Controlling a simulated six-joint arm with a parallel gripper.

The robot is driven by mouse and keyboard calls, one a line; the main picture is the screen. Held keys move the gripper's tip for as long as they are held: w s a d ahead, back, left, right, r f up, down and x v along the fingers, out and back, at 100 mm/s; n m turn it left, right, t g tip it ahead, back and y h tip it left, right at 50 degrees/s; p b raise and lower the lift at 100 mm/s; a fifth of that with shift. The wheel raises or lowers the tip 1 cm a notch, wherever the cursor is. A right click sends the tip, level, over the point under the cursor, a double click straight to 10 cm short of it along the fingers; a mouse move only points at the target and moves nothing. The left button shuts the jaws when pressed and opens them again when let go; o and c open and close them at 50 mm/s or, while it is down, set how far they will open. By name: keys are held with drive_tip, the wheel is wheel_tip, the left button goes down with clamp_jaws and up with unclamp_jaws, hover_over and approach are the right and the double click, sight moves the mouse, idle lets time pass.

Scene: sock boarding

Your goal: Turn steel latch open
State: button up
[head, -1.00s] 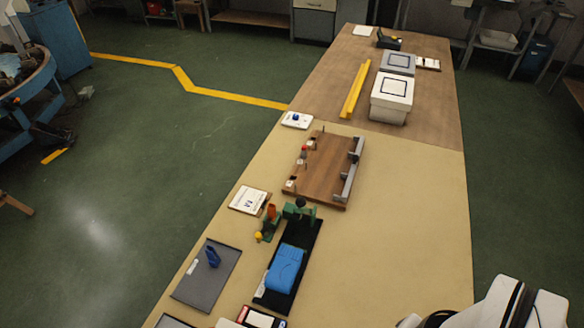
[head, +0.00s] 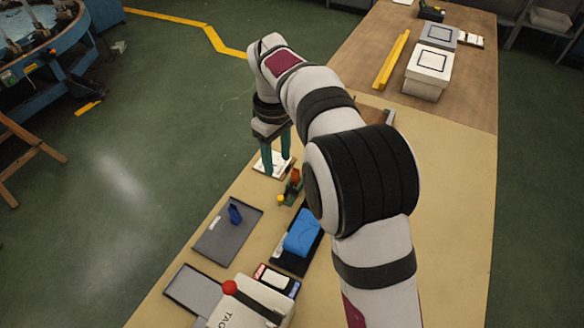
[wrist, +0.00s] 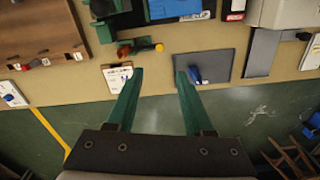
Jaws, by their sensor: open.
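I cannot make out a steel latch for certain in either view. My gripper (head: 277,155) is open and empty, its green fingers pointing down above the table's left edge, by a white card (head: 262,166). In the wrist view my gripper (wrist: 160,73) has its tips between the card (wrist: 115,78) and a grey tray (wrist: 222,62). Just beyond the tips is a green fixture (wrist: 105,30) with an orange handle and a yellow knob (wrist: 159,47).
A blue folded cloth (head: 303,232) lies on a black board beside the fixture. A wooden board with pegs (wrist: 38,28) is mostly hidden by my arm in the head view. A box with a red ball-topped lever (head: 229,287) stands nearest. The table's right side is bare.

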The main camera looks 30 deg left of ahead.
sight(280, 198)
wheel_tip(280, 198, down, 13)
drive_tip(key=shift+f, duration=0.15)
clamp_jaws()
